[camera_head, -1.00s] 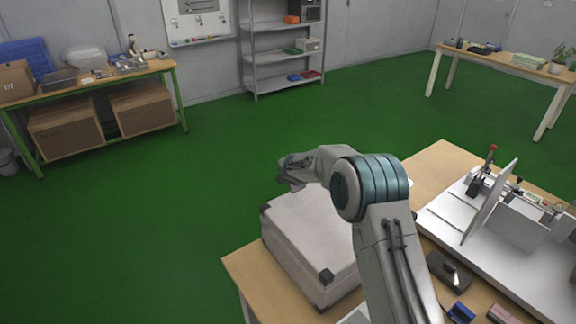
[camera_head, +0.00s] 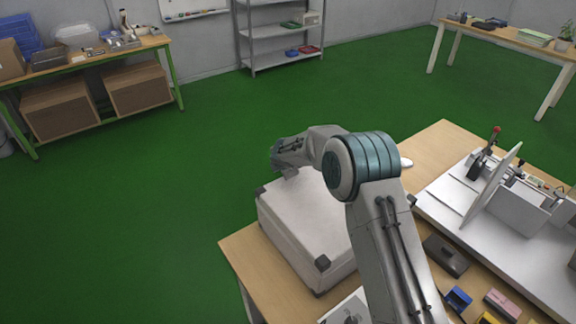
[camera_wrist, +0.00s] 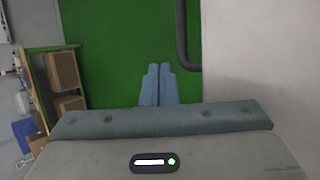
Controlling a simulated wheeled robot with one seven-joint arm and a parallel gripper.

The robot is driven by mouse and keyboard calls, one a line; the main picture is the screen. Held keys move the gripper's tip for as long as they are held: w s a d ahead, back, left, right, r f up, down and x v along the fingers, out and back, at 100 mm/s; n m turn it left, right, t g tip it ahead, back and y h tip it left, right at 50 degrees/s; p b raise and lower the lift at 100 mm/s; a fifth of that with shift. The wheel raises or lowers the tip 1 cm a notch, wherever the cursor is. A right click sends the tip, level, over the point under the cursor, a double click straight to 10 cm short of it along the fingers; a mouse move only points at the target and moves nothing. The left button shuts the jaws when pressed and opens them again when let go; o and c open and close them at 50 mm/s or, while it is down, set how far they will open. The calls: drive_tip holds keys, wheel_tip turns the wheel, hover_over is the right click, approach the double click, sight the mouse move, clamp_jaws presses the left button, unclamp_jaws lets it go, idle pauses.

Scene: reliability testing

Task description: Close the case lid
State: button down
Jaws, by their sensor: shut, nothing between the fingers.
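The pale grey case (camera_head: 297,222) with dark corner pieces stands near the left end of the wooden table. Its lid looks lowered, lying flat on the body; whether the seam is fully shut cannot be told. My arm hides the case's right part. My gripper (camera_head: 276,157) is at the far left edge of the case, at about lid height or slightly above; contact cannot be told. In the wrist view my gripper's two blue-grey fingers (camera_wrist: 157,85) are together with nothing between them, against green floor. A pale surface at the right there is probably the case.
The wooden table (camera_head: 236,262) holds a white fixture plate (camera_head: 440,207) with an upright panel at the right. A black device (camera_head: 446,256) and small blue and pink items lie in front of it. A bench with boxes (camera_head: 137,88) stands far left. Open green floor lies beyond the table.

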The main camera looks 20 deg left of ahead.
drive_tip(key=s+a+r, duration=0.1)
drive_tip(key=a+r, duration=0.4)
drive_tip(key=r, duration=0.7)
drive_tip(key=shift+s+a, duration=0.2)
drive_tip(key=shift+s, duration=0.1)
drive_tip(key=s+d+r+m+h, duration=0.1)
drive_tip(key=s+d+r+m, duration=0.35)
drive_tip(key=d, duration=0.65)
drive_tip(key=s+d+r+m+g+h, duration=0.1)
drive_tip(key=s+d+r+m, duration=0.3)
drive_tip(key=d, duration=0.6)
drive_tip(key=s+d+r+m+h, duration=0.25)
drive_tip(key=d+r+m, duration=0.3)
drive_tip(key=d, duration=0.55)
drive_tip(key=s+d+f+m+g, duration=0.1)
drive_tip(key=s+d+m, duration=0.5)
drive_tip(key=s, duration=0.7)
drive_tip(key=s+d+f+m+g+y, duration=0.1)
drive_tip(key=s+d+f+m, duration=0.1)
drive_tip(key=s+d+m, duration=0.5)
drive_tip(key=s+d, duration=0.2)
drive_tip(key=s, duration=0.4)
drive_tip(key=shift+s+d+f+g, duration=0.25)
drive_tip(key=shift+d+f+g, duration=0.05)
drive_tip(key=shift+f+g, duration=0.1)
drive_tip(key=shift+y, duration=0.25)
